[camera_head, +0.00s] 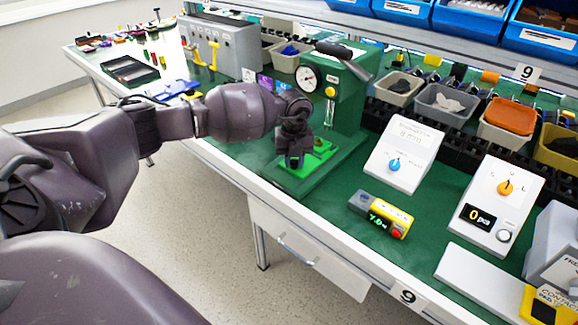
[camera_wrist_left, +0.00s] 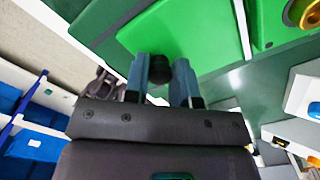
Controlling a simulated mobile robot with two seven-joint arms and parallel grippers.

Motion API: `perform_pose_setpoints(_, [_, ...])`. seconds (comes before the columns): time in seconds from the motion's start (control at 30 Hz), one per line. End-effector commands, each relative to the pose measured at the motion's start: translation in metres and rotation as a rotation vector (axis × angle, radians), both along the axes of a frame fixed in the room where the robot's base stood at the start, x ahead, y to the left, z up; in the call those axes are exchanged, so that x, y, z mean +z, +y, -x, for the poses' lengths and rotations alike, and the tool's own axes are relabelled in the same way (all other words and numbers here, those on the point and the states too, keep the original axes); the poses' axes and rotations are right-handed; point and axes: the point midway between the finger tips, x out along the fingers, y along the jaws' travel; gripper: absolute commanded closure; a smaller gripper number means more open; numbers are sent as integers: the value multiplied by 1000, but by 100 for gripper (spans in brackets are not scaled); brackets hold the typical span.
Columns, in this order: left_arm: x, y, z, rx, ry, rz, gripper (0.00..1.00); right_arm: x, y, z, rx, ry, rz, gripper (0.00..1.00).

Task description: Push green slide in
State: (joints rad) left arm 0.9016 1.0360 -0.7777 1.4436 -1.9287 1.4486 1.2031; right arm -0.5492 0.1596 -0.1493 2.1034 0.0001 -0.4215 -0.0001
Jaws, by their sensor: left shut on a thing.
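The bright green slide (camera_head: 298,184) lies at the base of a dark green press (camera_head: 343,100) near the table's front edge. In the left wrist view the slide (camera_wrist_left: 190,30) fills the upper middle, with a small black knob (camera_wrist_left: 159,68) at its near edge. My left gripper (camera_head: 294,162) is over the slide in the head view. In the left wrist view its two fingers (camera_wrist_left: 160,82) are shut on the black knob, one on each side. The gripper hides part of the slide in the head view. My right gripper is not in view.
A white box with a blue dial (camera_head: 394,165) and one with an orange dial (camera_head: 505,188) stand to the right. A yellow and grey device (camera_head: 381,214) lies in front of them. Bins (camera_head: 443,103) line the back. A grey panel (camera_head: 222,45) stands behind my arm.

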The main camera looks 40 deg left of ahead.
Motion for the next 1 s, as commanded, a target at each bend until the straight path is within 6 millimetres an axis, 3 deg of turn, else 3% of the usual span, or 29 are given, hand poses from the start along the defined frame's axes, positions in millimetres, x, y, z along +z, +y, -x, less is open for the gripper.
perform_pose_setpoints(0.37, [0, -1, -7, 0, 1, -1, 100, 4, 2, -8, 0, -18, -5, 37])
perform_pose_setpoints(0.4, [0, -1, -7, 0, 1, -1, 74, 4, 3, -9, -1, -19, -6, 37])
perform_pose_setpoints(0.57, [0, -1, -7, 0, 1, -1, 50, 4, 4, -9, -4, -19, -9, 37])
perform_pose_setpoints(0.87, [1, -1, -7, 0, 1, -1, 50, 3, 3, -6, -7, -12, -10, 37])
perform_pose_setpoints(1.0, [13, 0, -8, 0, -3, -1, 50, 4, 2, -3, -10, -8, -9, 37])
